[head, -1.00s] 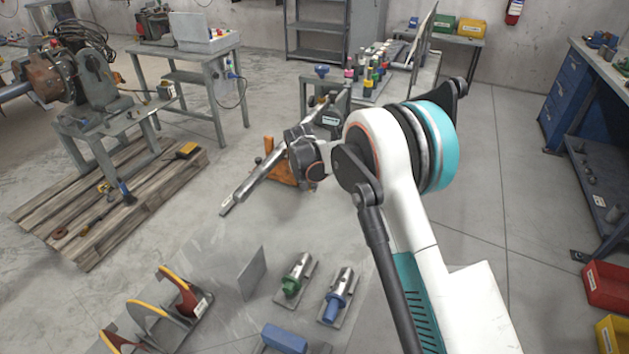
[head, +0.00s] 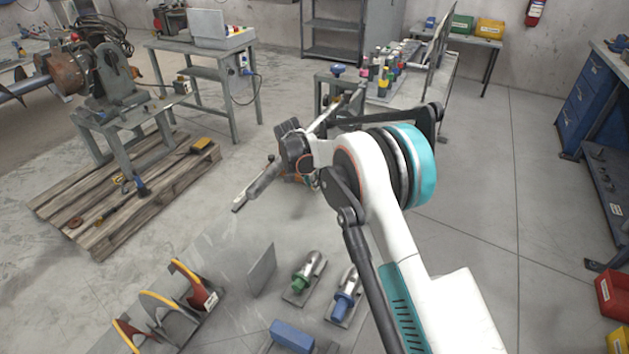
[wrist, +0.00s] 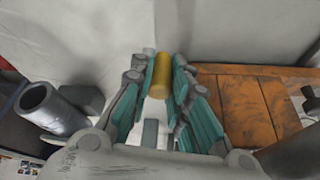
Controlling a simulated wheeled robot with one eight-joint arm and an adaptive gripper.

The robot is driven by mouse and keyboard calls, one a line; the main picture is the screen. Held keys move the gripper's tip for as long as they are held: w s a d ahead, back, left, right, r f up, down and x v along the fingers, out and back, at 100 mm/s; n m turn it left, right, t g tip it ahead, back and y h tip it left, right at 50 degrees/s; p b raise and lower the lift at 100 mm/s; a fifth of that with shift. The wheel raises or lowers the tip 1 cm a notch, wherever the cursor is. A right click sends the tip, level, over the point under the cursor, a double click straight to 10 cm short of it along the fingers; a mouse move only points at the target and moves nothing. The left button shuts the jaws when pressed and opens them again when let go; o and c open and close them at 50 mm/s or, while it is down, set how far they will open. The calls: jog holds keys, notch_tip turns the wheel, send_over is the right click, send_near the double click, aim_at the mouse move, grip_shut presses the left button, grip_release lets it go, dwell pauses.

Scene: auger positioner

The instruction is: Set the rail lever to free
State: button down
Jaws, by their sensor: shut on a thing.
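In the wrist view my gripper (wrist: 160,83) is shut on a yellow cylindrical grip (wrist: 161,75), which I take for the rail lever's handle. The teal finger pads stand on either side of it. An orange, worn metal block (wrist: 245,100) lies just right of the fingers. My wrist covers the middle of the rail, and the lever and fingertips are hidden there. The lever's setting cannot be read from these views.
A grey metal tube (wrist: 45,105) lies left of my gripper in the wrist view. A bench with bottles (head: 385,85) stands behind my arm. A wooden pallet (head: 110,215) is at left.

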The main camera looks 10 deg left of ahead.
jog(key=c, duration=1.5)
grip_release()
jog(key=shift+o, duration=0.2)
jog(key=v, duration=1.2)
jog(key=shift+w+a, duration=0.1)
jog(key=shift+c, duration=0.3)
